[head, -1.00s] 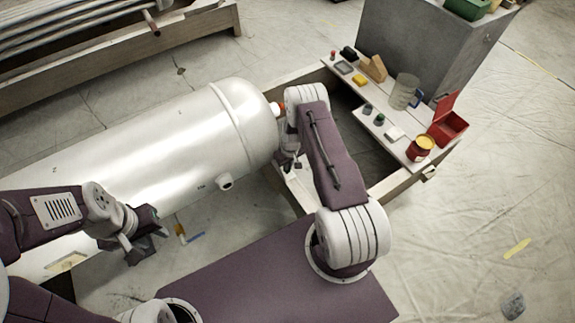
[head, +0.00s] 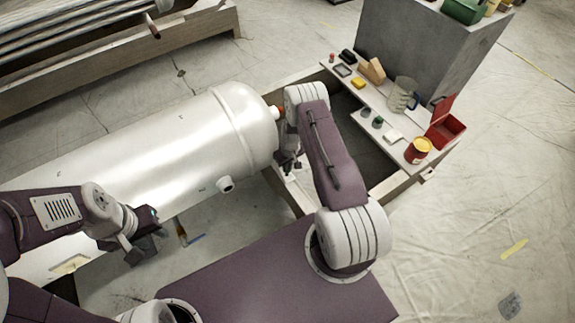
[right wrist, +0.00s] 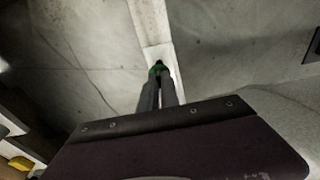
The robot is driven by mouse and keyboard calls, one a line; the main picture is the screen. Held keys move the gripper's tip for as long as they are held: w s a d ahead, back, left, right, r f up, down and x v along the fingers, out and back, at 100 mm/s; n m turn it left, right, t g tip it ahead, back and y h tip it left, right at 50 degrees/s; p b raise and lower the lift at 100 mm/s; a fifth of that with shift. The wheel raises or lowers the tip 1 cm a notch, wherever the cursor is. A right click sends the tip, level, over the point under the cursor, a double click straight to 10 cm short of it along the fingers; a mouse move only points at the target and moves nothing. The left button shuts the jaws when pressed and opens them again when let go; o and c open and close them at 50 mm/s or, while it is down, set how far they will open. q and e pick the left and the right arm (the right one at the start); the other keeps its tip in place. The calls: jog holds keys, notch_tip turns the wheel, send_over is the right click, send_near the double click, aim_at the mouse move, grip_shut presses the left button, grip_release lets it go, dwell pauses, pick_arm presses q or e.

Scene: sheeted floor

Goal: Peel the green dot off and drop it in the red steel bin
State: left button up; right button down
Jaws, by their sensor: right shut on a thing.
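My right gripper (right wrist: 158,72) is shut on a small green thing, the green dot (right wrist: 157,67), of which only a little shows at the fingertips. In the head view this gripper (head: 288,163) hangs by the rounded end of the large white tank (head: 150,140), partly hidden by my arm. I cannot tell whether the dot is clear of every surface. A red box with a raised lid (head: 447,131), which looks like the red steel bin, stands at the right end of the plank. My left gripper (head: 142,248) is low beside the tank; its jaws are unclear.
The plank (head: 396,146) also holds a red-and-yellow tin (head: 417,151), a clear jar (head: 402,95), a wooden block (head: 373,70) and several small items. A grey block (head: 410,45) stands behind it. The sheeted floor at the right is mostly clear.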

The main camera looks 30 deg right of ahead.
jog(key=r+p, duration=0.2)
jog(key=r, duration=0.1)
jog(key=shift+w+d+r, duration=0.1)
jog(key=shift+w, duration=0.3)
jog(key=shift+r+p, duration=0.45)
jog(key=shift+r, duration=0.2)
